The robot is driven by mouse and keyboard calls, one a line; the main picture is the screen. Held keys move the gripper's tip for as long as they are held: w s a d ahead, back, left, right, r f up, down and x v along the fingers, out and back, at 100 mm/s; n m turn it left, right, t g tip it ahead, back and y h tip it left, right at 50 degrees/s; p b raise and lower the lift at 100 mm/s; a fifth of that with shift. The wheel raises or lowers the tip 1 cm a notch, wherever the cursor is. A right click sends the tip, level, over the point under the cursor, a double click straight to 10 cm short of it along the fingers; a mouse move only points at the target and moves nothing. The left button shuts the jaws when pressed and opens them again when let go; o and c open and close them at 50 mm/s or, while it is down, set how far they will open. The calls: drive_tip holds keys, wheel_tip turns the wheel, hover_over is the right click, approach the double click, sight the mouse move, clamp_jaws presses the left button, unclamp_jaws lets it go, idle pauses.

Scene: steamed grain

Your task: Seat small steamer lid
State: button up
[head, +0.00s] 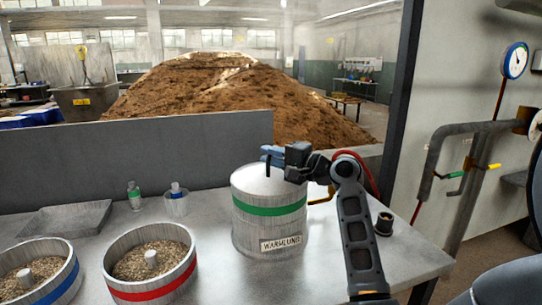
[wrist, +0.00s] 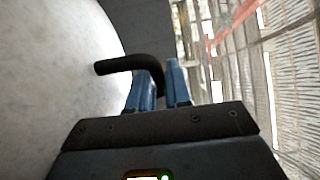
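The pale, round steamer lid (head: 262,181) is at the top of the green-banded metal steamer (head: 268,230), which carries a name label. I cannot tell whether the lid rests fully on the rim. In the wrist view, the pale lid surface (wrist: 50,85) fills the left side, and its black bent handle (wrist: 118,66) runs between the blue fingers. My gripper (head: 270,155) is above the lid's top, with its fingers closed around the handle; it also shows in the wrist view (wrist: 162,85). The far side of the rim is hidden.
Two open grain-filled steamers, one red-banded (head: 152,292) and one blue-banded (head: 70,285), stand at left. A shallow tray (head: 62,219), a green-labelled bottle (head: 134,196) and a small cup (head: 177,206) are behind them. A dark fitting (head: 384,223) stands at right. A low grey panel (head: 130,165) borders the back.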

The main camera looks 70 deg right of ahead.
drive_tip(key=o, duration=0.5)
drive_tip(key=shift+b+v, duration=0.45)
drive_tip(key=shift+v, duration=3.5)
drive_tip(key=shift+f, duration=0.1)
